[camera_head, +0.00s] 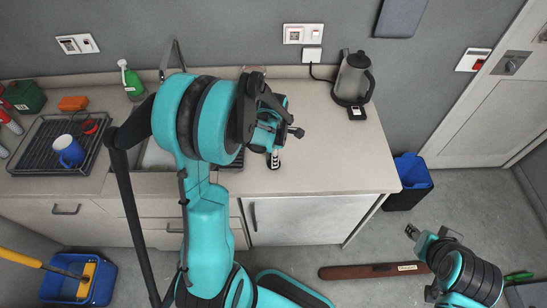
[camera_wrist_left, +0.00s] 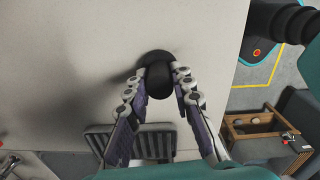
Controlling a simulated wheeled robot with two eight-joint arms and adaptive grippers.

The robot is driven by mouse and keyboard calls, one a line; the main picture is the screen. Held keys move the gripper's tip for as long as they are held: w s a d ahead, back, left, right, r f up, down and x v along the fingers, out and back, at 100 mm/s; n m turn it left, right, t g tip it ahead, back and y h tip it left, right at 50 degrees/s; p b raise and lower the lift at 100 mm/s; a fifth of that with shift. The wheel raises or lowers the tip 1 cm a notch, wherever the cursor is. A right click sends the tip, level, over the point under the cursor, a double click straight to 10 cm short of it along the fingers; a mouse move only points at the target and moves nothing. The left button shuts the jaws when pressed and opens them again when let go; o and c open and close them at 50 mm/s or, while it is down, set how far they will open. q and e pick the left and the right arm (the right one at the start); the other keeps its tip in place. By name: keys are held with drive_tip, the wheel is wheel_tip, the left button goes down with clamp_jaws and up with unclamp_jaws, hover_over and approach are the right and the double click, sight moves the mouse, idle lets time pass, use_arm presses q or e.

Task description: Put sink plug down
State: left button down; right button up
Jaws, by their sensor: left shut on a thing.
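My left gripper (camera_wrist_left: 158,88) is shut on the sink plug (camera_wrist_left: 158,80), a black rounded piece between the fingertips in the left wrist view. A wider dark part shows just beyond it, over the beige worktop. In the head view the left gripper (camera_head: 274,158) points down at the worktop (camera_head: 325,155), right of the sink (camera_head: 158,156). The plug is hard to make out there, and I cannot tell whether it touches the worktop. My arm hides much of the sink. My right gripper (camera_head: 412,231) is low at the right, away from the worktop; its jaw opening is unclear.
A kettle (camera_head: 353,80) stands at the back right of the worktop. A dish rack (camera_head: 40,150) with a blue mug (camera_head: 69,151) and a green spray bottle (camera_head: 130,82) are at the left. The worktop right of the gripper is clear. A blue bin (camera_head: 408,182) stands on the floor.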

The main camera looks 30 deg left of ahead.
use_arm(q)
drive_tip(key=shift+f, duration=0.2)
drive_tip(key=c, duration=1.3)
unclamp_jaws()
drive_tip(key=shift+r, duration=0.15)
drive_tip(key=shift+r, duration=0.3)
wheel_tip(320, 180, up, 12)
drive_tip(key=f+p, duration=0.1)
drive_tip(key=p, duration=0.2)
drive_tip(key=s+d+r+m+t, duration=0.3)
drive_tip(key=s+d+r+m, duration=0.1)
drive_tip(key=m, duration=0.9)
drive_tip(key=s+d+r+m+t, duration=0.3)
drive_tip(key=s+d+m, duration=0.3)
drive_tip(key=m, duration=0.7)
drive_tip(key=shift+s+d+r+t, duration=0.35)
drive_tip(key=shift+s+t, duration=0.15)
drive_tip(key=shift+t, duration=0.1)
